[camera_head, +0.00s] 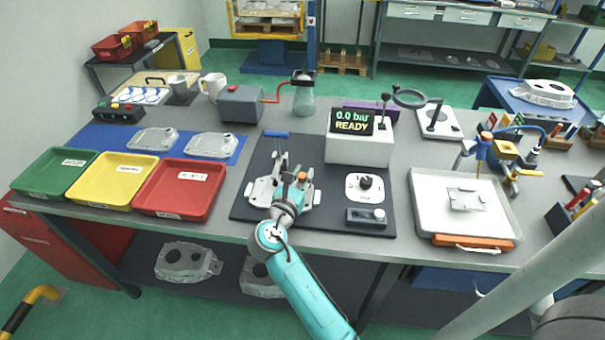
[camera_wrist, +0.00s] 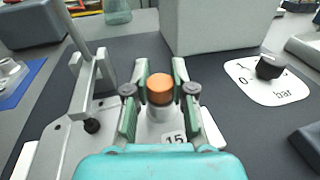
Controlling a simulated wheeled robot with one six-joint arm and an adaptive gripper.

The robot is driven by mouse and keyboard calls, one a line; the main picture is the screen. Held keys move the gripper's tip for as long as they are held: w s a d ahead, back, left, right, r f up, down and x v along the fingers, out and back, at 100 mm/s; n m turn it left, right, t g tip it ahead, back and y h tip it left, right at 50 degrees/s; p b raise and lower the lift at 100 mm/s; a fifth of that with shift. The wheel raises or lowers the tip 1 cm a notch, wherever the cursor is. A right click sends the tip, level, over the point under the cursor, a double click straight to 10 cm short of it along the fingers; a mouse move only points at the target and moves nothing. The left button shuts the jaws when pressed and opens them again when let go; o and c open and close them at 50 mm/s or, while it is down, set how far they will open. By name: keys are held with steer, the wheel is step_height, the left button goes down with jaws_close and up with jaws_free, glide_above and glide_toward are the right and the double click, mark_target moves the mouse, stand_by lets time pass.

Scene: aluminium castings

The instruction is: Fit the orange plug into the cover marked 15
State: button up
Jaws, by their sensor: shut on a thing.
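The orange plug (camera_wrist: 160,88) stands upright between the two green fingers of my gripper (camera_wrist: 160,94) in the wrist view. The gripper is shut on it. A pale cylindrical part shows directly under the plug; I cannot tell whether the plug is inside it or only above it. The grey cover with the label 15 (camera_wrist: 174,138) lies below the gripper, partly hidden by my wrist. In the head view my gripper (camera_head: 295,192) is over the cover (camera_head: 262,190) on the dark mat, with the orange plug (camera_head: 302,176) showing just beyond it.
A clamp with a blue handle (camera_head: 276,134) rises left of the gripper. The pressure display (camera_head: 351,138) reads 0.0 bar READY. A dial plate (camera_head: 365,187) lies to the right. Green, yellow and red (camera_head: 180,188) trays stand left. Bare mat lies between cover and dial.

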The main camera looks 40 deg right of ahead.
steer(key=o, duration=0.8)
steer(key=shift+f, duration=0.1)
steer(key=v, duration=1.2)
